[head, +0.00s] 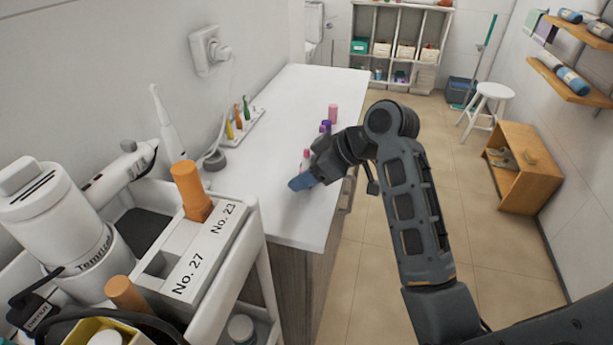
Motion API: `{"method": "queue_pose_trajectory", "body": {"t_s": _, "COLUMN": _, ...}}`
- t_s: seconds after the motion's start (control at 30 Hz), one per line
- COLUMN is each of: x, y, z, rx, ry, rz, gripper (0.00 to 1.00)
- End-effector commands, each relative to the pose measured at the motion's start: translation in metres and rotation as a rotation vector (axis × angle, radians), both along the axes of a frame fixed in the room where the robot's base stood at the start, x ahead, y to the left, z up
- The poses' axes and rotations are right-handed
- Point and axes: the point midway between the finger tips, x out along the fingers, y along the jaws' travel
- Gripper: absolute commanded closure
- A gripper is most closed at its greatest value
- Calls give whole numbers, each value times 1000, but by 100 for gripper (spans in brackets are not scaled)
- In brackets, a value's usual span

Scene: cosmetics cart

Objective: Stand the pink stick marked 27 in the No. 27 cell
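A pink stick (305,157) stands on the white counter just behind my gripper (302,181). A second pink stick (333,113) stands farther back, beside a purple one (325,126). No number is readable on any of them. My gripper is low over the counter near its right edge; its fingers are too small and covered to show whether they are open or hold anything. The white rack (225,235) on the cart at the lower left has labels No. 23 and No. 27. The No. 27 cell (158,265) looks empty. An orange stick (190,190) stands by No. 23.
Another orange stick (126,294) stands at the cart's front. A white bottle (62,220) and a hair dryer (120,172) crowd the cart's left side. A small tray (243,126) with several coloured items lies by the wall. The counter's middle is clear.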

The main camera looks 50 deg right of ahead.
Motion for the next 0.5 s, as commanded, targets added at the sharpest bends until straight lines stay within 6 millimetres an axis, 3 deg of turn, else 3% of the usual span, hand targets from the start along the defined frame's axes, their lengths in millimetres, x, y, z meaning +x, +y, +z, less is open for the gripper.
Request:
{"method": "queue_pose_trajectory", "body": {"t_s": 0.07, "x": 0, "y": 0, "z": 0, "rx": 0, "ry": 0, "rz": 0, "gripper": 54}}
{"method": "queue_pose_trajectory", "body": {"t_s": 0.5, "x": 0, "y": 0, "z": 0, "rx": 0, "ry": 0, "rz": 0, "gripper": 96}}
